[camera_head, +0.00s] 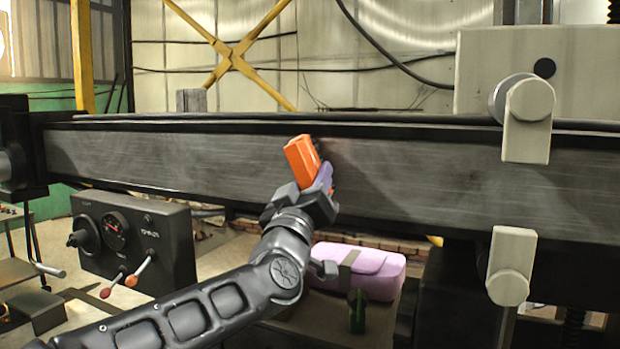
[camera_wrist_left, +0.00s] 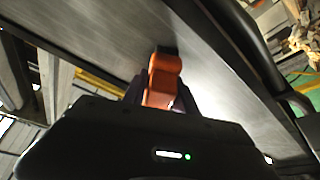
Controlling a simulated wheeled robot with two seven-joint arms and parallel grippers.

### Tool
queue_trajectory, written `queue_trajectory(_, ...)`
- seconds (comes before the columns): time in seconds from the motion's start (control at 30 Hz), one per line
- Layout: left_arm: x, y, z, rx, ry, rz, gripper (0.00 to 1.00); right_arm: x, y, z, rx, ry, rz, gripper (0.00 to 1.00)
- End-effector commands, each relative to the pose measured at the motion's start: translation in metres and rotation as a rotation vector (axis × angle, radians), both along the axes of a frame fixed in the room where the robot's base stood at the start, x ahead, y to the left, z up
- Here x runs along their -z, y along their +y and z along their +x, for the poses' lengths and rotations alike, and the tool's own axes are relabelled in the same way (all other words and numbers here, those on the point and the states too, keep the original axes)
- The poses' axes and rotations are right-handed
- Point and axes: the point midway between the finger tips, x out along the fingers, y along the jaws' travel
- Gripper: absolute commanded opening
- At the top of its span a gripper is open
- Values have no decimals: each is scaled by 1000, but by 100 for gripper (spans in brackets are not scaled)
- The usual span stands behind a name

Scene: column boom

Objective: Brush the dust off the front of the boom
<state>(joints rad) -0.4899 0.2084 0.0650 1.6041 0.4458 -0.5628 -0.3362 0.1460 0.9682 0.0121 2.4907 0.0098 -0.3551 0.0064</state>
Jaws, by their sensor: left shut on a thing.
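The boom (camera_head: 435,180) is a long dark grey beam running across the whole head view, with faint streaks and paler patches on its front face. My left gripper (camera_head: 314,188) is shut on an orange brush (camera_head: 301,160) in front of the middle of the boom. In the left wrist view the brush (camera_wrist_left: 162,82) stands up between the fingers, and its dark far end is at or very near the boom's face (camera_wrist_left: 125,35). I cannot tell for sure whether it touches. The bristles are mostly hidden. My right gripper is out of view.
A dark control box (camera_head: 135,240) with a gauge and levers stands below the boom at left. A pink case (camera_head: 362,272) and a small green bottle (camera_head: 357,311) are on a bench below. A pale clamp block (camera_head: 528,120) hangs over the boom at right.

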Motion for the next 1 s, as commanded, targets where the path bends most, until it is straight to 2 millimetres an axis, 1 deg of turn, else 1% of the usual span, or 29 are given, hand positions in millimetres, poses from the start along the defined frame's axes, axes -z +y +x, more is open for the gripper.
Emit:
queue_trajectory(0.17,1,-8,-2,5,4,2,2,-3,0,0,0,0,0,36)
queue_trajectory(0.5,1,-33,-14,5,3,3,2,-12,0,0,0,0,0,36)
queue_trajectory(0.87,1,-34,-15,3,3,2,2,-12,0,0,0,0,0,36)
queue_trajectory(1.0,0,-38,-16,3,2,2,2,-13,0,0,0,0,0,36)
